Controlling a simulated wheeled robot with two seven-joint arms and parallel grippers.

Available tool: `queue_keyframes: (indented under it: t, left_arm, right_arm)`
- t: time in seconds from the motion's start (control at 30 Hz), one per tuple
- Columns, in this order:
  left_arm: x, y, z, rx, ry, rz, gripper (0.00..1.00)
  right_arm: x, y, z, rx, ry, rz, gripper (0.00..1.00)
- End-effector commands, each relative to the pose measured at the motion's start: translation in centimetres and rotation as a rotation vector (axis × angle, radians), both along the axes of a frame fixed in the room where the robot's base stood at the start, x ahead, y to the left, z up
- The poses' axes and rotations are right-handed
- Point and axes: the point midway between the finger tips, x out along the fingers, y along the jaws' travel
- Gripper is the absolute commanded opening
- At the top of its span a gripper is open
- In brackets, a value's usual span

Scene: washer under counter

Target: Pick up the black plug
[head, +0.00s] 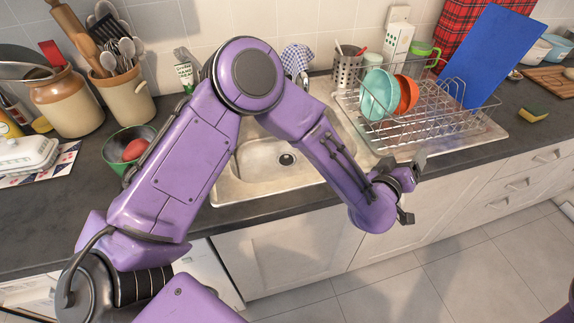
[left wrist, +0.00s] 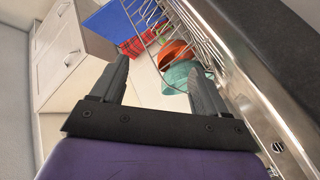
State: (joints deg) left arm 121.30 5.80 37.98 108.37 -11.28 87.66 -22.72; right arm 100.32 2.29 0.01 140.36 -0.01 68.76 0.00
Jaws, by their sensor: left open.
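I cannot clearly make out the black plug in either view. In the head view, a dark round spot (head: 287,159) shows in the bottom of the steel sink (head: 250,187); I cannot tell whether it is the plug or the open drain. My left gripper (head: 413,188) is open, in front of the counter edge, right of the sink basin and below the dish rack. Its two fingers stand apart with nothing between them in the left wrist view (left wrist: 158,68). My left arm hides part of the sink and counter. My right gripper is out of view.
A wire dish rack (head: 450,118) holds a turquoise bowl (head: 379,94), an orange bowl (head: 407,95) and a blue board (head: 497,58). A green bowl (head: 115,150) and utensil crock (head: 122,98) stand left of the sink. Floor space in front of the cabinets is clear.

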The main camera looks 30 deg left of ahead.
Motion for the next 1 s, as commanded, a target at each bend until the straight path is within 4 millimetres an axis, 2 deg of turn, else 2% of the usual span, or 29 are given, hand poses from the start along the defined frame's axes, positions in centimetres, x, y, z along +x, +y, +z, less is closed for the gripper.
queue_keyframes:
  t: [0.03,0.07,0.1,0.17,0.2,0.27,0.3,0.4,0.43,0.5,0.6,0.7,0.77,1.0]
  left_arm:
    - [1.6,3.8,-0.8,-0.037,0.046,0.124,0.74]
    - [2.4,5.9,-0.9,-0.060,0.079,0.197,0.74]
    - [3.2,9.0,-1.2,-0.098,0.125,0.296,0.74]
    - [4.0,13.6,-1.9,-0.168,0.202,0.444,0.74]
    - [4.1,16.7,-2.6,-0.227,0.263,0.544,0.74]
    - [3.9,21.5,-3.9,-0.341,0.369,0.697,0.74]
    - [3.3,24.6,-5.0,-0.437,0.450,0.797,0.74]
    - [1.0,31.0,-8.0,-0.758,0.679,1.013,0.74]
    - [0.2,32.3,-8.7,-0.866,0.747,1.057,0.74]
    - [-1.3,34.3,-9.8,-1.110,0.879,1.117,0.74]
    - [-2.4,35.8,-10.1,-1.386,1.001,1.129,0.74]
    - [-2.8,36.5,-9.9,-1.543,1.062,1.116,0.74]
    - [-2.8,36.5,-10.2,-1.581,1.078,1.112,0.74]
    - [-1.6,35.5,-14.0,-1.591,1.084,1.114,0.74]
  right_arm:
    - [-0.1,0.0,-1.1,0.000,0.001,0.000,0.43]
    - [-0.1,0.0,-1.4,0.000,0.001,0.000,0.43]
    - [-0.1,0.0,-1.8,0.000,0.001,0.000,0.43]
    - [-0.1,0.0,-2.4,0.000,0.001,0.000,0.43]
    - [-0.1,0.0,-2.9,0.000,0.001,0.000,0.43]
    - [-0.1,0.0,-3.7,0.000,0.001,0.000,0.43]
    - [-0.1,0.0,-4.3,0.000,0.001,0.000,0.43]
    - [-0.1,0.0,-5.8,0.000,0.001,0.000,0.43]
    - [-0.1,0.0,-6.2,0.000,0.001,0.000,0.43]
    - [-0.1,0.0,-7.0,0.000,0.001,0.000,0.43]
    - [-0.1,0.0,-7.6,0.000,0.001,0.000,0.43]
    - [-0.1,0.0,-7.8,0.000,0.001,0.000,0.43]
    - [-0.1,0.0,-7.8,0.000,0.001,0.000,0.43]
    - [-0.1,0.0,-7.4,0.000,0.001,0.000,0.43]
